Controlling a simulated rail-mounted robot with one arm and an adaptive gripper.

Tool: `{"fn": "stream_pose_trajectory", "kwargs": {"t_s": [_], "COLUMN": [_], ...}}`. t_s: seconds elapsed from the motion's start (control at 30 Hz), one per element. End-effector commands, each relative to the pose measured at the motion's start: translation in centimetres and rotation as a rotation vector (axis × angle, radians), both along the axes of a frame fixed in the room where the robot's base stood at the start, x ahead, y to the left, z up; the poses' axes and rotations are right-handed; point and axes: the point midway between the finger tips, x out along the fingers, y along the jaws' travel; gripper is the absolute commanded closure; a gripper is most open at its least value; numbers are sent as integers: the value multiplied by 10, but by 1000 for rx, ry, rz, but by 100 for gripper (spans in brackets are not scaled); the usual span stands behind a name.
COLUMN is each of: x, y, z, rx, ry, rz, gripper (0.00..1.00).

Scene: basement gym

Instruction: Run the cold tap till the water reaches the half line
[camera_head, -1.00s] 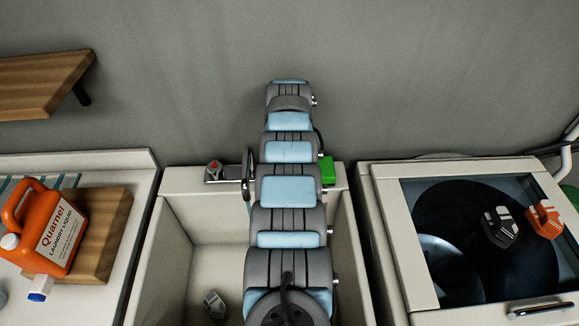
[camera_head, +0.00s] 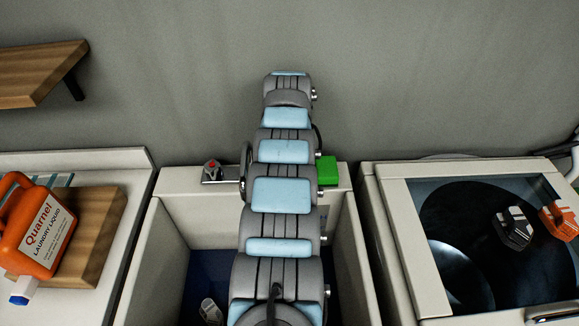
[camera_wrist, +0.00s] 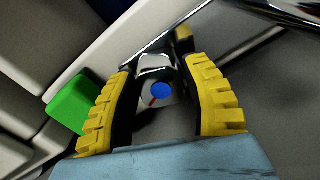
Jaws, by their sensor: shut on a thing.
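My gripper (camera_wrist: 156,66) shows in the wrist view, its two yellow-padded fingers closed around the cold tap's metal handle (camera_wrist: 161,91), which bears a blue dot and a short red mark. In the head view my arm hides the gripper and this tap. The other tap handle, with a red mark (camera_head: 212,168), stands on the back ledge of the pale sink (camera_head: 187,183). Dark blue water (camera_head: 205,268) covers the visible sink floor. A pale small object (camera_head: 210,311) is low in the sink. I cannot make out a half line.
A green block (camera_head: 327,170) sits on the ledge right of my arm, also in the wrist view (camera_wrist: 70,103). An orange laundry liquid jug (camera_head: 35,235) and wooden board (camera_head: 98,215) are left. A glass-topped machine (camera_head: 396,222) with dark and orange items is right. A shelf (camera_head: 40,70) hangs above.

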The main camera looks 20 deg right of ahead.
Motion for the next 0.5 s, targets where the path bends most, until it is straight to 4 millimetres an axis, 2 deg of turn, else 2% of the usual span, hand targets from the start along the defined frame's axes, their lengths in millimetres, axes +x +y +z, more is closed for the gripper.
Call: {"fn": "stream_pose_trajectory", "kwargs": {"t_s": [0.5], "x": [0], "y": [0], "z": [-1], "rx": [0], "ry": [0], "rz": [-52], "gripper": [86]}}
